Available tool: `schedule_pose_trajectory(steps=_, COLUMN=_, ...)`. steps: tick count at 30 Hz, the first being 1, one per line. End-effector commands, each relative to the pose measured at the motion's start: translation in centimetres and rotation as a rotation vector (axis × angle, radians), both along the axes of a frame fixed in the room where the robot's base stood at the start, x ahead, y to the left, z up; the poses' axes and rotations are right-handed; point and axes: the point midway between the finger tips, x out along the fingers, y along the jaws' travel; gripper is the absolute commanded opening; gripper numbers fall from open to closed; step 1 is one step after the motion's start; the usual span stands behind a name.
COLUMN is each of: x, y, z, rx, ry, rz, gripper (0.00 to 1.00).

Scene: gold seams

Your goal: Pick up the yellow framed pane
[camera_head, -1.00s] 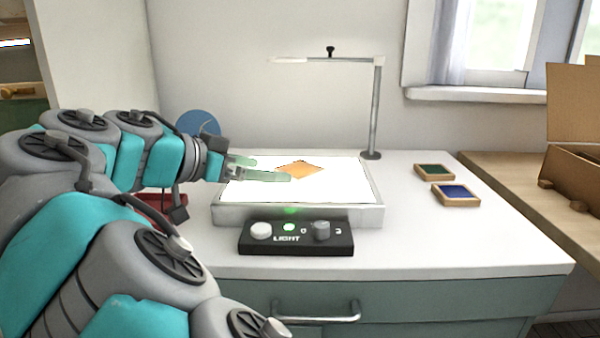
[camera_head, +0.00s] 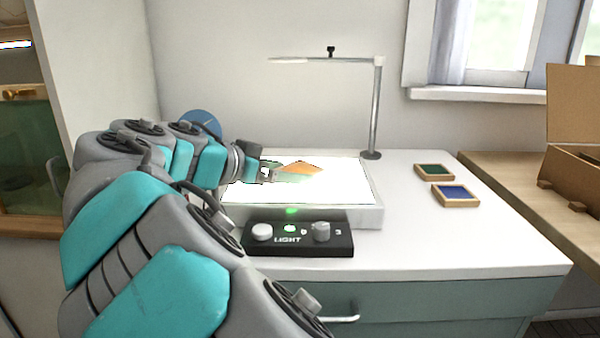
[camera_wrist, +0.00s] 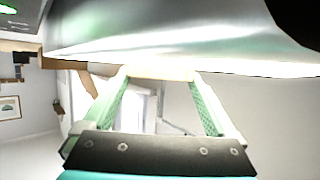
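The yellow framed pane (camera_head: 302,167) shows as an orange diamond on the bright top of the light box (camera_head: 372,212). My gripper (camera_head: 290,172) is low over the light box at the pane's left side, with its green fingers partly overlapping the pane. In the wrist view the two fingers (camera_wrist: 161,76) stand apart. A tan strip (camera_wrist: 161,72), likely the pane's frame edge, spans the gap at their tips. I cannot tell whether the fingers touch it. The pane's near-left part is hidden by the fingers.
A green framed pane (camera_head: 434,171) and a blue framed pane (camera_head: 456,194) lie on the white worktop to the right. A lamp post (camera_head: 376,110) with a horizontal arm rises behind the light box. A black control panel (camera_head: 297,240) sits in front. A cardboard box (camera_head: 575,120) stands far right.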

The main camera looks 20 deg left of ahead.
Motion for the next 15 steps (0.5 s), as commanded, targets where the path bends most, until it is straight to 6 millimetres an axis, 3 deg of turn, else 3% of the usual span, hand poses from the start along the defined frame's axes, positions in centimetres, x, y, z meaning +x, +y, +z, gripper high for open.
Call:
schedule_pose_trajectory(steps=2, x=0.00, y=0.00, z=0.01, rx=0.000, ry=0.000, rz=0.000, gripper=0.76)
schedule_pose_trajectory(steps=15, x=0.00, y=-0.01, z=0.04, rx=0.000, ry=0.000, rz=0.000, gripper=0.27)
